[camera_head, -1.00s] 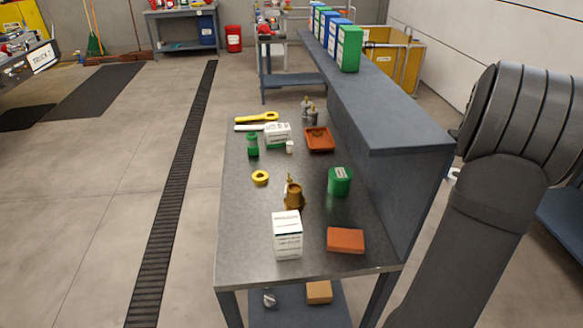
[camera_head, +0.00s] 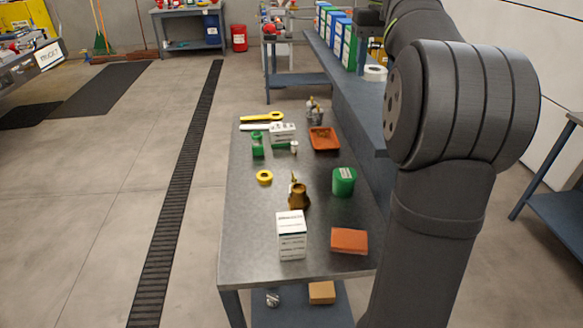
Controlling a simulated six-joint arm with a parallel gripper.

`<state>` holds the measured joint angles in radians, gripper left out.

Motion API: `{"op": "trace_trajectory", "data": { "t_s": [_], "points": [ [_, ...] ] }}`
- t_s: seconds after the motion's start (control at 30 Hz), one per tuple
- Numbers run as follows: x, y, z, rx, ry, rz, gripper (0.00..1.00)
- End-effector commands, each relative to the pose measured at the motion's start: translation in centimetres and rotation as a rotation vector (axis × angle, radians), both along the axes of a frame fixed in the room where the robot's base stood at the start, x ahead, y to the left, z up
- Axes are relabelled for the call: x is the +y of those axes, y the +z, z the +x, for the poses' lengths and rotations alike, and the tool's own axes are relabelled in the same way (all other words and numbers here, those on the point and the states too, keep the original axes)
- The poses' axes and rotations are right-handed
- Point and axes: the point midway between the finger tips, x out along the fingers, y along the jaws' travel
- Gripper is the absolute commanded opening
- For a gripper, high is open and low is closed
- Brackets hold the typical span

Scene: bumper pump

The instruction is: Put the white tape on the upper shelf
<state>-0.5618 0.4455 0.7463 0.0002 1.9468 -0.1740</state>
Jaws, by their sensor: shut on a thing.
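The white tape (camera_head: 376,74) is a ring at the upper shelf (camera_head: 352,88), just right of the green and blue boxes. My gripper (camera_head: 373,60) is above the tape and shut on it; its fingers are small and partly hidden by my arm. The tape appears at or just above the shelf surface; I cannot tell whether it touches. My arm hides the near part of the shelf.
Several green and blue boxes (camera_head: 340,42) stand on the shelf close left of the tape. The bench below holds a yellow tape (camera_head: 264,177), a green can (camera_head: 343,182), an orange tray (camera_head: 324,139) and a white box (camera_head: 291,236).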

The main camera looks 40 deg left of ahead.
Motion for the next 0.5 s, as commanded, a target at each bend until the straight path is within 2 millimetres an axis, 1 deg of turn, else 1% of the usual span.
{"op": "trace_trajectory", "data": {
  "t_s": [0.03,0.17,0.23,0.27,0.37,0.47,0.5],
  "points": [
    [1.6,0.4,-1.1,-0.001,0.012,0.001,0.27],
    [4.5,1.1,-3.3,-0.001,0.018,0.001,0.27],
    [6.2,0.5,-4.0,0.001,0.022,-0.001,0.27],
    [7.1,-0.1,-4.2,0.004,0.024,-0.002,0.27],
    [9.0,-2.5,-3.6,0.005,0.024,-0.003,0.27],
    [10.7,-5.3,-3.0,0.005,0.026,-0.003,0.27],
    [11.5,-6.6,-2.7,0.006,0.027,-0.004,0.27]
  ]
}}
